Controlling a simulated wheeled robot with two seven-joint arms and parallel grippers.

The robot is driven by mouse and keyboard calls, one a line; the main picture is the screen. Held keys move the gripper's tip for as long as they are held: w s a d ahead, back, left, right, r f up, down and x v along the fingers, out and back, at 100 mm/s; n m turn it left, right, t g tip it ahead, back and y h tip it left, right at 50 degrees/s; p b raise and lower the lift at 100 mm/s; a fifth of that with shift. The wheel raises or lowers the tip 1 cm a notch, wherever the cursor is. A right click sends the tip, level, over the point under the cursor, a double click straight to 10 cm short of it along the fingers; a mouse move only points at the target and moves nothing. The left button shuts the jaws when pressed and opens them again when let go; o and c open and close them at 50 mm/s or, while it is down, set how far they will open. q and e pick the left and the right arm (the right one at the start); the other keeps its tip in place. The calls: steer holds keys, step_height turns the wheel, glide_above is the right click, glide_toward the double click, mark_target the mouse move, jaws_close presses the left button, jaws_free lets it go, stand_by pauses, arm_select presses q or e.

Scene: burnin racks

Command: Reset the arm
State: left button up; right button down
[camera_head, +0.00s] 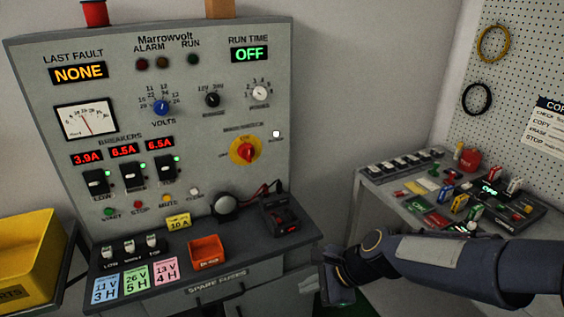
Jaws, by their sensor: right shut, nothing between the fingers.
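My right arm comes in from the right edge, and my right gripper (338,287) is at its end, low in front of the cabinet's right side. It is shut and empty, pointing down and away from the panel. My left gripper is not in the view. The grey burn-in panel (205,130) stands at the left with its red and yellow rotary switch (245,150), blue volts knob (162,107) and several breakers. The fault display (79,72) reads NONE and the run time display (249,54) reads OFF.
The panel's ledge holds an orange bin (207,252), a dark device (281,215) and coloured cards (135,281). A yellow bin (30,258) stands at the left. A side bench (372,190) with many small parts is behind my right arm. A pegboard (525,60) hangs above.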

steer(key=s+d+r+n+t+h, duration=0.1)
steer(key=s+d+r+n, duration=0.1)
steer(key=s+d+n, duration=0.5)
steer(key=s+d+r+n+t+h, duration=0.1)
steer(key=s+d+r+n+h, duration=0.1)
steer(key=s+d+n, duration=0.5)
steer(key=s, duration=0.4)
steer(key=shift+s+d+r+n+t, duration=0.3)
steer(key=shift+s+d+r+n, duration=0.05)
steer(key=shift+s+r+n, duration=0.05)
